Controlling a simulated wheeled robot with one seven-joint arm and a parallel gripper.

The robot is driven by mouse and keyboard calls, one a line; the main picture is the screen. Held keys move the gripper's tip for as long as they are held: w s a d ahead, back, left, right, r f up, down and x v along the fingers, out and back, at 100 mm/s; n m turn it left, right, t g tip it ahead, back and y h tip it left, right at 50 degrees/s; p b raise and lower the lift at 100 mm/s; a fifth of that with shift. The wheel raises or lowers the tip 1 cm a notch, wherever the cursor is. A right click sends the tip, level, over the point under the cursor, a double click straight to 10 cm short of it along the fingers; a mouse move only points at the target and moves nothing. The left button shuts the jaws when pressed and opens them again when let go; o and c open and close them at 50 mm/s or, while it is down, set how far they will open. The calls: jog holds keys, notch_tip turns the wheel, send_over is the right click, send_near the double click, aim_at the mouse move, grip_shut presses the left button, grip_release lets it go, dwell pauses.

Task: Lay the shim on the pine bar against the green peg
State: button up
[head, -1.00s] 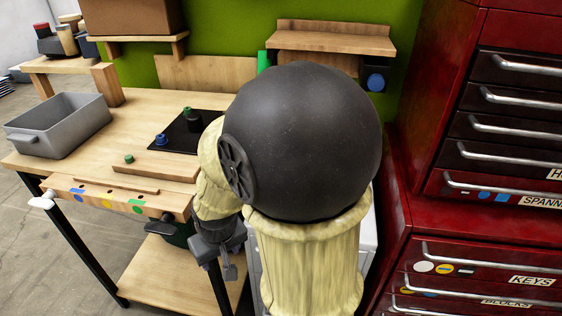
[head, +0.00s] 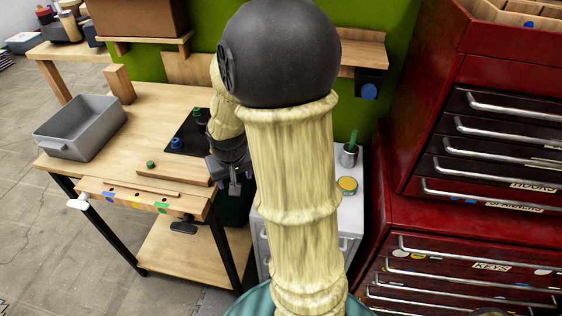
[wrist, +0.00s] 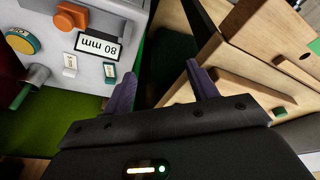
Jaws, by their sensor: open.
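A pine bar (head: 178,173) lies on the workbench top, with a short green peg (head: 151,165) at its left end. A thin wooden strip, perhaps the shim (head: 148,192), lies along the bench's front ledge, left of my gripper. My gripper (head: 236,188) hangs open and empty by the bench's right front corner. In the wrist view my gripper (wrist: 162,88) has its two purple fingers spread with nothing between them. A green spot (wrist: 281,112) shows on wood to the right there; I cannot tell whether it is the peg.
A grey tray (head: 80,128) stands on the bench's left. A black plate (head: 190,135) with blue and green knobs lies behind the bar. A white cabinet (head: 352,205) and red drawers (head: 470,215) stand to the right.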

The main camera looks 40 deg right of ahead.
jog(key=w+d+m, duration=0.2)
jog(key=w+d, duration=0.1)
jog(key=d, duration=0.7)
jog(key=w+d+f+m+h+p, duration=0.1)
jog(key=w+d+m, duration=0.2)
jog(key=d, duration=0.7)
jog(key=shift+d+f+t+h, duration=0.15)
jog(key=shift+f+t+h, duration=0.05)
jog(key=shift+t+h, duration=0.1)
jog(key=b+x, duration=0.1)
jog(key=x, duration=1.1)
jog(key=shift+f, duration=0.15)
jog(key=shift+b, duration=0.3)
